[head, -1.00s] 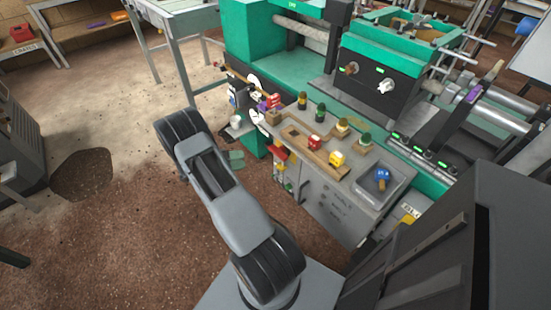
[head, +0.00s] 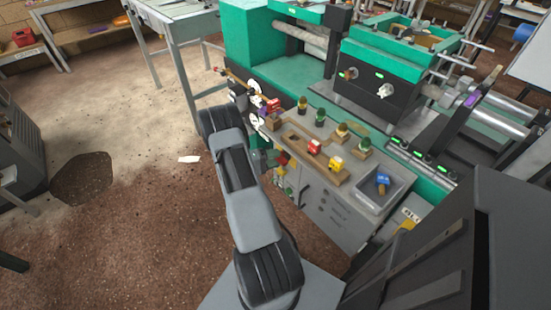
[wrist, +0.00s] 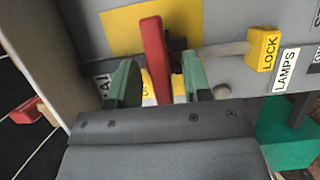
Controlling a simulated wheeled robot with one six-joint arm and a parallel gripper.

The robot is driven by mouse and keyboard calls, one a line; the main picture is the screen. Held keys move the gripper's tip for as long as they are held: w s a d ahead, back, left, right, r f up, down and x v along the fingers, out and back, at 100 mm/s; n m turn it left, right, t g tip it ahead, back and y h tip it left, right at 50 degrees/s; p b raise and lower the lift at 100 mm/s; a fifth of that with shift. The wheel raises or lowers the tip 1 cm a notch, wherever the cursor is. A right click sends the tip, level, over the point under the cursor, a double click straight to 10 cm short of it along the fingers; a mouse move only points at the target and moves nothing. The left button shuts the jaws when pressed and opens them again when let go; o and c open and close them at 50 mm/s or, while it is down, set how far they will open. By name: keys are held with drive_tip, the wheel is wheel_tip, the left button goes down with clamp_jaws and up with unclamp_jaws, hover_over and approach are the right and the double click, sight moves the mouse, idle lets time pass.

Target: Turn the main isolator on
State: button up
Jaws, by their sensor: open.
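The main isolator shows in the wrist view as a red lever handle (wrist: 154,55) in front of a yellow plate (wrist: 122,30) on a grey panel. My gripper (wrist: 160,80) has two green fingers, open, one on each side of the red lever. A gap shows between the lever and the right finger; contact on the left is not clear. A label behind the fingers is partly hidden, so the switch position cannot be read.
A yellow LOCK tag (wrist: 263,49) and a LAMPS label (wrist: 286,71) are to the right of the lever. A green block (wrist: 285,132) is at lower right. On the cabinet top are several coloured plugs and a grey tray (head: 398,200). Open floor (head: 130,220) lies left.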

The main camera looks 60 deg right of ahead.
drive_tip(key=shift+s+d, duration=0.2)
drive_tip(key=shift+d, duration=0.05)
clamp_jaws()
idle(0.4)
